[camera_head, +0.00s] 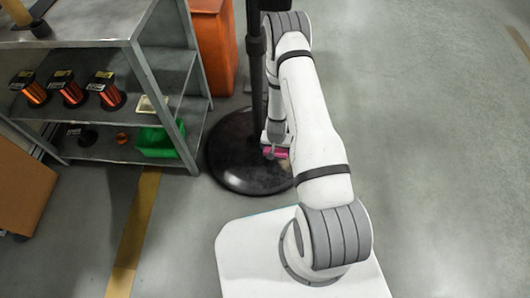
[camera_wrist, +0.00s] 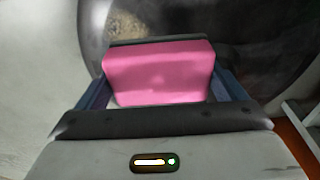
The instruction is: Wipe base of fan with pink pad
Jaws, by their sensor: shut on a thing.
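The fan's round black base (camera_head: 228,170) stands on the floor beside the shelf, with its black pole (camera_head: 256,75) rising from it. My gripper (camera_head: 275,152) is low over the right part of the base and shut on the pink pad (camera_head: 277,153). In the wrist view the pink pad (camera_wrist: 158,73) sits between the two fingers, with the dark, shiny base (camera_wrist: 235,30) behind it. Whether the pad touches the base cannot be told. My arm hides part of the base's right side.
A grey metal shelf (camera_head: 140,50) stands left of the base, holding several copper-wound spools (camera_head: 68,88) and a green bin (camera_head: 160,142). An orange cabinet (camera_head: 213,45) is behind. The floor (camera_head: 440,150) to the right is clear.

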